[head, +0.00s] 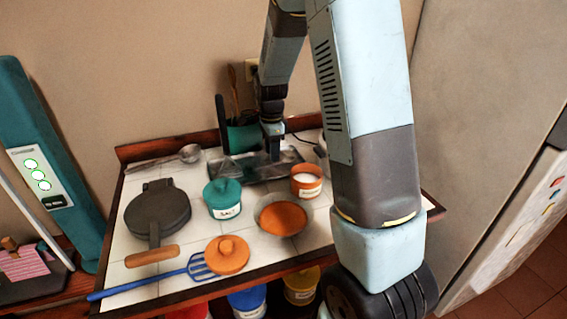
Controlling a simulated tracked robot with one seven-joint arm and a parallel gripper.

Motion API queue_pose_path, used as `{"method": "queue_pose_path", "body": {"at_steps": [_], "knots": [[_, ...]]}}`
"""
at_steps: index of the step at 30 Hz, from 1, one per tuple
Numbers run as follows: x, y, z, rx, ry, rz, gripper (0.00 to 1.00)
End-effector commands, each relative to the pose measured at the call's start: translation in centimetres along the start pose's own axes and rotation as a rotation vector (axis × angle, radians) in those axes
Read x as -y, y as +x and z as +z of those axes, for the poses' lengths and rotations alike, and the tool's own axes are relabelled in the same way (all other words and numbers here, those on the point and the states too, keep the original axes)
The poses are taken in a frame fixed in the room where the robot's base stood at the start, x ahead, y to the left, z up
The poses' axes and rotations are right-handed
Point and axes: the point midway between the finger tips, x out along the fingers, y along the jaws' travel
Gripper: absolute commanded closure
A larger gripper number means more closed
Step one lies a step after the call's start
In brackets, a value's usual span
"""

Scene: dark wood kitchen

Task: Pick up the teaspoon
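A metal spoon-like utensil (190,153) lies at the back left of the tiled worktop, its bowl to the right and its thin handle pointing left. It looks more like a ladle, and I cannot make out a separate teaspoon for certain. My gripper (273,152) points down over the dark metal tray (242,175) at the back of the worktop, to the right of the utensil. The fingers are small and dark here, so their opening and anything between them cannot be made out. My arm hides part of the worktop's right side.
A teal salt jar (224,200), an orange jar (306,183) with white contents and a bowl of orange powder (281,217) stand before the tray. A dark round pan (157,212), an orange lid (227,256) and a blue spatula (150,283) lie left and front. A green utensil holder (244,138) stands behind.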

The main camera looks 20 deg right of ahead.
Motion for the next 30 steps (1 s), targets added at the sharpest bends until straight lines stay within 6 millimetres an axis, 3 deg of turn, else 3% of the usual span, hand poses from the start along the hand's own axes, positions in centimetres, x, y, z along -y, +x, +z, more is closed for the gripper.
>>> {"method": "queue_pose_path", "body": {"at_steps": [7,25,30], "knots": [[-0.1,2.8,0.1,0.0,0.0,0.001,0.61],[-0.1,3.3,0.1,0.0,-0.002,0.001,0.61],[-0.1,3.2,0.1,0.0,-0.002,0.0,0.77]]}}
